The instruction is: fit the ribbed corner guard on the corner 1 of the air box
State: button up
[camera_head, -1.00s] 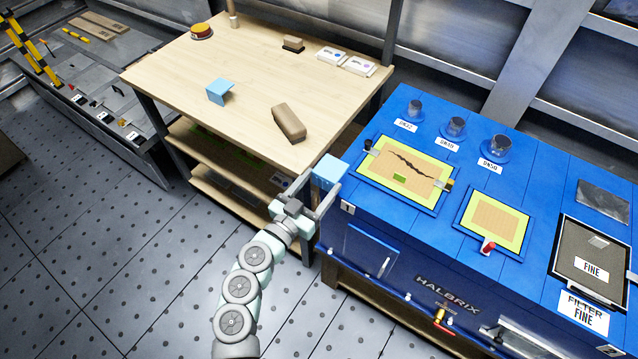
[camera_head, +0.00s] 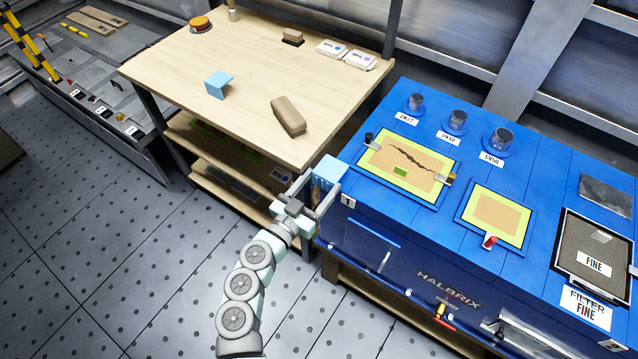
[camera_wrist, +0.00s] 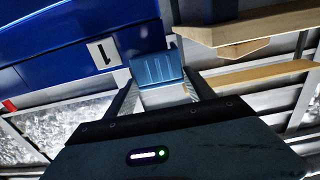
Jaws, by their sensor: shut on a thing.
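My gripper (camera_head: 325,190) is shut on a light blue corner guard (camera_head: 330,168), which also shows between the fingers in the wrist view (camera_wrist: 157,69) with faint lines across its face. The guard is at the near-left corner of the blue air box (camera_head: 400,222), beside the white label "1" (camera_head: 347,200). In the wrist view that label (camera_wrist: 103,53) is just left of the guard, on the box's side. I cannot tell whether the guard touches the box. A second light blue guard (camera_head: 218,84) lies on the wooden workbench (camera_head: 240,55).
The workbench stands close to the left of the air box; its lower shelves (camera_head: 205,180) are near my gripper. A brown block (camera_head: 288,116) lies on the bench. Framed panels (camera_head: 405,170), cups (camera_head: 457,121) and a red knob (camera_head: 490,241) are on the box. Open floor lies at lower left.

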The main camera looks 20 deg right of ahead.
aim_at(323, 188)
jog(key=shift+f, duration=0.2)
jog(key=shift+f, duration=0.7)
jog(key=shift+p, duration=0.45)
dwell(0.7)
jog(key=shift+f+p, duration=0.45)
jog(key=shift+f, duration=0.2)
dwell(2.0)
jog(key=o, duration=1.2)
jog(key=shift+d, duration=0.1)
jog(key=o, duration=0.4)
jog(key=shift+w+r, duration=0.1)
jog(key=shift+w, duration=0.05)
jog(key=shift+c, duration=0.2)
